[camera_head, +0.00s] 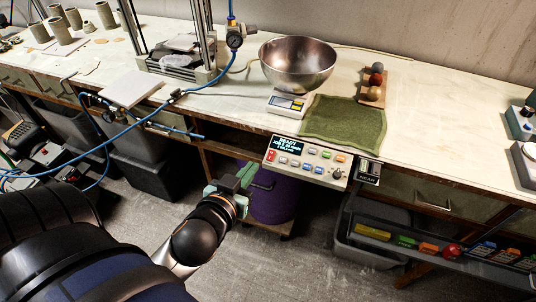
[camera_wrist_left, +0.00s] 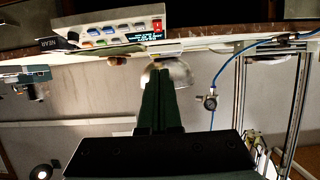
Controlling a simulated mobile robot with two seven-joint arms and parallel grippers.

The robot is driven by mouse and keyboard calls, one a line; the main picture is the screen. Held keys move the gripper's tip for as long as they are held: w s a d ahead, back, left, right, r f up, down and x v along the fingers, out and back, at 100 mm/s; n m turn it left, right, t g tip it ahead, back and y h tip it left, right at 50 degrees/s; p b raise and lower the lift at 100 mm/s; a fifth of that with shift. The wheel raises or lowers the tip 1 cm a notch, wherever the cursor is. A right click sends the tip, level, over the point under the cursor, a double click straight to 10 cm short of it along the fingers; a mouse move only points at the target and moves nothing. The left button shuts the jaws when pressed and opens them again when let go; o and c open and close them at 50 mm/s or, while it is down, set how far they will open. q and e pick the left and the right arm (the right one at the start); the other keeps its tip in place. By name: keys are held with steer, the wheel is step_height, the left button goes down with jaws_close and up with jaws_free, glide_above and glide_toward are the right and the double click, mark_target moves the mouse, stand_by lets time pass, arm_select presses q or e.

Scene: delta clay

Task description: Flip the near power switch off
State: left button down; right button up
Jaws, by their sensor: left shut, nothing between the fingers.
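The near control box (camera_head: 305,162) is a beige panel on the bench's front edge, with a lit display reading READY, coloured buttons and a knob. A red power switch (camera_head: 271,155) sits at its left end; its position is too small to tell. A dark NEAR label (camera_head: 367,172) is beside the box's right end. In the left wrist view the box (camera_wrist_left: 110,30) appears inverted, with the red switch (camera_wrist_left: 157,26) at its right. My left gripper (camera_head: 246,174) is shut and empty, below and left of the switch, apparently apart from it. My right gripper is out of view.
The bench (camera_head: 235,115) holds a metal bowl (camera_head: 298,65) on a scale, a green cloth (camera_head: 343,122) and a metal frame at the back. Below are a purple container (camera_head: 273,197) and a grey bin. A blue hose (camera_head: 130,122) runs along the left.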

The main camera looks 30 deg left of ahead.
arm_select(q)
steer(key=p, duration=0.1)
glide_above(271, 155)
steer(key=s, duration=0.4)
step_height(271, 155, down, 3)
steer(key=shift+w+d+f, duration=0.1)
steer(key=shift+w+f, duration=0.2)
steer(key=shift+f, duration=0.35)
steer(key=shift+w+d+f, duration=0.1)
steer(key=shift+w+f, duration=0.25)
steer(key=shift+f, duration=0.35)
steer(key=shift+w+f, duration=0.3)
steer(key=shift+f, duration=0.35)
steer(key=shift+d+b, duration=0.1)
steer(key=shift+b, duration=0.2)
